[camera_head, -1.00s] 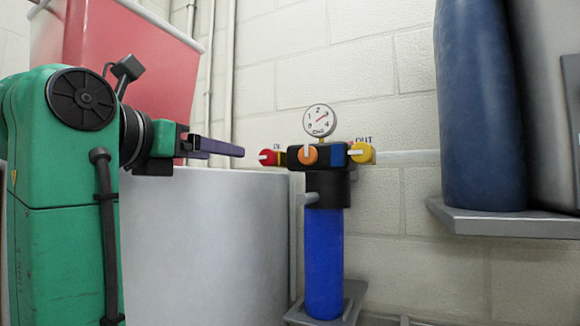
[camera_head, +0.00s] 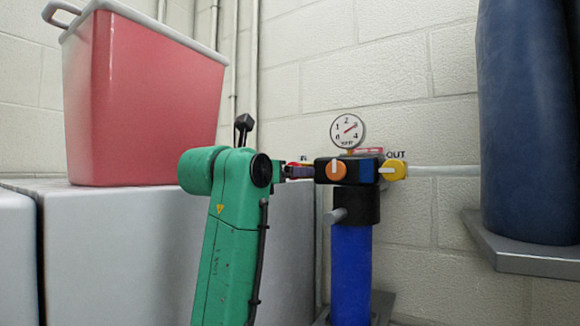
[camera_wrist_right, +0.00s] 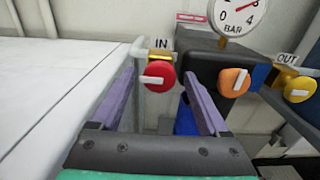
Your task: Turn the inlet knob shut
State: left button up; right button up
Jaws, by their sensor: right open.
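The inlet knob is the red one under the IN label; in the right wrist view the red knob (camera_wrist_right: 159,76) shows its white bar lying roughly level. In the head view only a sliver of the red knob (camera_head: 292,164) shows behind my gripper. My right gripper (camera_wrist_right: 157,84) is open, with its purple fingers on either side of the knob in the wrist view. I cannot tell whether they touch it. In the head view my right gripper (camera_head: 299,172) is at the left end of the black valve block (camera_head: 351,171). My left gripper is not in view.
An orange knob (camera_head: 336,170), a yellow OUT knob (camera_head: 392,170) and a pressure gauge (camera_head: 347,131) sit on the block, above a blue filter cylinder (camera_head: 351,270). A red bin (camera_head: 145,100) stands at left on a white surface (camera_head: 130,230). A large blue cylinder (camera_head: 525,120) stands at right.

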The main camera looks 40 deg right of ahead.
jog(key=shift+s+a, duration=0.1)
jog(key=shift+a, duration=0.2)
jog(key=shift+r, duration=0.1)
jog(key=shift+c, duration=0.8)
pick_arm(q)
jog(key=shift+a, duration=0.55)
pick_arm(e)
jog(key=shift+d, duration=0.1)
grip_shut()
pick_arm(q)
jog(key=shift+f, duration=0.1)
pick_arm(e)
jog(key=shift+m, duration=0.5)
pick_arm(q)
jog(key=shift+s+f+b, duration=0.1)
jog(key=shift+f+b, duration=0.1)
jog(key=shift+b, duration=0.1)
pick_arm(e)
jog(key=m, duration=1.6)
jog(key=shift+r+m, duration=0.2)
jog(key=shift+m, duration=0.2)
